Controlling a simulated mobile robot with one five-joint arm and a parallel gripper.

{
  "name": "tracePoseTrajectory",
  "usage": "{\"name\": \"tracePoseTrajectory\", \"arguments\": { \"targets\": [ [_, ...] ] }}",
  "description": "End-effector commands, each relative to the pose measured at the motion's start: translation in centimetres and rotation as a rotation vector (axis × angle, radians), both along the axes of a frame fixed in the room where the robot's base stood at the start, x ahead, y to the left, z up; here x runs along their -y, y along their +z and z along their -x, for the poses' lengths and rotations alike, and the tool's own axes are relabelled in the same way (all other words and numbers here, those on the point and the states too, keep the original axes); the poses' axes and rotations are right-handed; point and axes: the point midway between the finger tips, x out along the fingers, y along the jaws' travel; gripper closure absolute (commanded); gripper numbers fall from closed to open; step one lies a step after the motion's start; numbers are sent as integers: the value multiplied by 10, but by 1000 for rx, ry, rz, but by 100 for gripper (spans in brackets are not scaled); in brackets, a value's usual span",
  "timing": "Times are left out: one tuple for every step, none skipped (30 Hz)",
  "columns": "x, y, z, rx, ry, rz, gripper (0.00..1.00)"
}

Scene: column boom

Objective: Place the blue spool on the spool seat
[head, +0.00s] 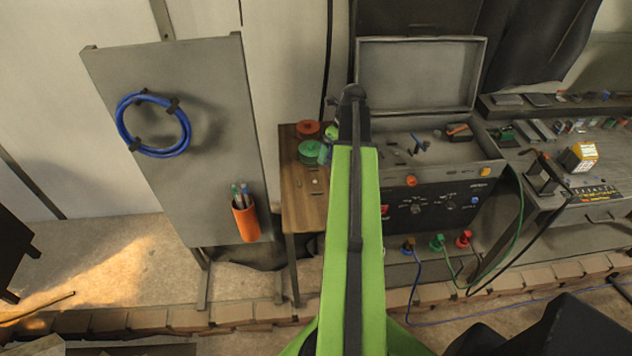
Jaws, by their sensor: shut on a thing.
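I cannot make out the blue spool or the spool seat in the head view. My green arm rises through the middle of the picture and covers the right part of a small wooden side table (291,187). My gripper cannot be made out; it seems hidden behind the arm. A red spool (308,129) and a green spool (310,151) are on the table's left part, close to the arm. A small light-green piece shows at the arm's left edge beside the green spool; I cannot tell what it is.
A grey panel (190,195) with a blue cable coil (153,124) and an orange pen cup (244,219) stands left. An open grey case (422,75) with tools is right of the arm. A cluttered workbench (606,150) is far right. Cables hang below the case.

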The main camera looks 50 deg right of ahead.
Motion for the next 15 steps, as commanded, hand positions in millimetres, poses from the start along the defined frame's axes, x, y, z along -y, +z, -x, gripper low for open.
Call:
{"name": "tracePoseTrajectory", "arguments": {
  "targets": [
    [11, -2, 9, 1, -3, 0, 83],
    [16, -2, 14, 2, -2, -1, 83],
    [22, -3, 21, 2, -2, -1, 83],
    [25, -3, 25, 3, 0, 0, 83],
    [28, -4, 28, 3, 1, 0, 83],
    [31, -4, 31, 3, 1, -1, 83],
    [33, -4, 34, 3, 2, -1, 83],
    [34, -4, 35, 3, 3, 0, 83],
    [35, -4, 36, 3, 4, 0, 83],
    [35, -4, 36, 3, 5, 0, 83],
    [35, -4, 36, 3, 5, 0, 83],
    [33, -6, 35, 3, 6, -1, 83],
    [32, -8, 33, 3, 6, -1, 83],
    [29, -10, 31, 3, 6, -1, 83],
    [25, -15, 27, 3, 7, 0, 83]
  ]
}}
